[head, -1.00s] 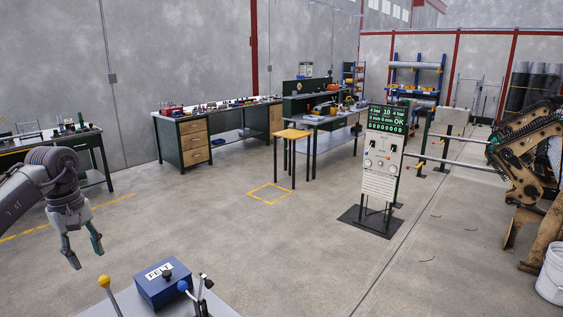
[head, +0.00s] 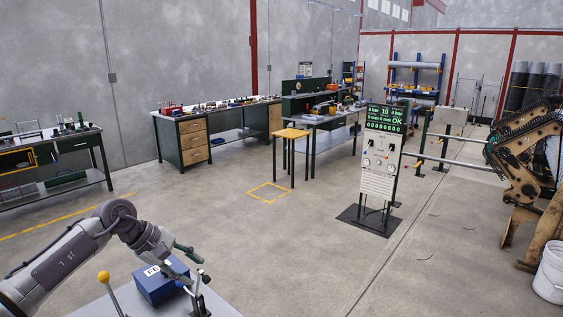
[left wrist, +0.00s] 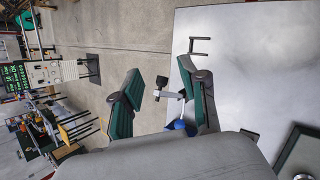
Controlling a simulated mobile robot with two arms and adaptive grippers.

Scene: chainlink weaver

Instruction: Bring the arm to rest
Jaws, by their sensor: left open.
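My left gripper (head: 196,268) is open and empty. In the head view it hangs at the lower left, in front of the blue box (head: 160,289), and hides part of the box's label and top. Its fingers are close to a lever with a black knob (head: 206,279); I cannot tell whether they touch. My right gripper is not in view.
A lever with a yellow knob (head: 103,276) stands left of the box on a grey tabletop (head: 218,307). A panel with a green display (head: 380,160) stands on the open floor. Workbenches (head: 215,135) line the wall. A white bucket (head: 551,275) is at the right edge.

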